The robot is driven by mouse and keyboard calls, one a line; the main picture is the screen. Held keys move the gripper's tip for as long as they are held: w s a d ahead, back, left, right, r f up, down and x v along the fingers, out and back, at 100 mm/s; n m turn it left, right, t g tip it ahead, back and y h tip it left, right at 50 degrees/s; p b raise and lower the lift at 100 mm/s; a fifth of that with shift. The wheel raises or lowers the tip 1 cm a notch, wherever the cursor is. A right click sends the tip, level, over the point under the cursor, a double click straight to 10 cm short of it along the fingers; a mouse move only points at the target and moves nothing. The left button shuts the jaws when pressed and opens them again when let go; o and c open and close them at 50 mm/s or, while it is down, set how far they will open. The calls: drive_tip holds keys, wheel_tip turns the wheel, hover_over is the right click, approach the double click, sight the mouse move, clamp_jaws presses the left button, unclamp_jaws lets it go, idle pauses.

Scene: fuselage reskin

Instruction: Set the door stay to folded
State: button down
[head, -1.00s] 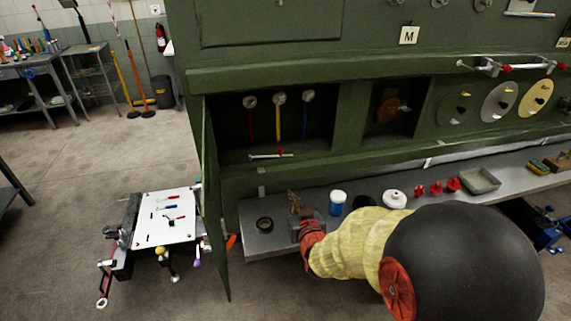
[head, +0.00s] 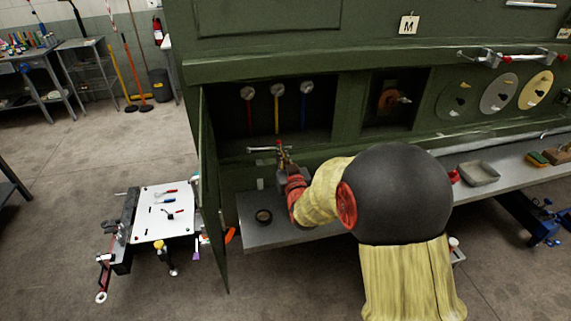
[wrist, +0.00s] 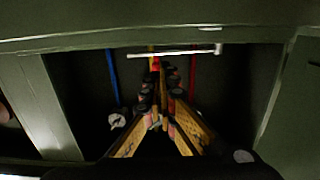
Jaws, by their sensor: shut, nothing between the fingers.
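A thin silver bar (head: 262,149) with a red part, which seems to be the door stay, lies across the lower front of the open green recess. It also shows in the wrist view (wrist: 190,53), near the top. My gripper (head: 284,150) is at the bar's right part in the head view and hides some of it. In the wrist view its yellow and black fingers (wrist: 161,72) come together just below the bar, close to the red part (wrist: 156,62). They are shut and empty. I cannot tell whether they touch the bar. The green door (head: 213,200) stands open at the left.
Red, yellow (head: 277,112) and blue handles hang inside the recess. A grey shelf (head: 280,234) runs below it, with a dark ring (head: 264,216) and a tray (head: 478,173). A cart with a white top (head: 165,212) stands left of the door; open floor lies beyond.

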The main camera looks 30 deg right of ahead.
sight(280, 143)
drive_tip(key=shift+x, duration=1.45)
drive_tip(key=w+d+b, duration=0.1)
drive_tip(key=b, duration=0.1)
drive_tip(key=shift+f+b, duration=0.15)
drive_tip(key=shift+b, duration=0.2)
drive_tip(key=shift+w+d+b, duration=0.2)
drive_tip(key=shift+w+b, duration=0.1)
drive_tip(key=shift+b, duration=0.15)
drive_tip(key=shift+s, duration=0.1)
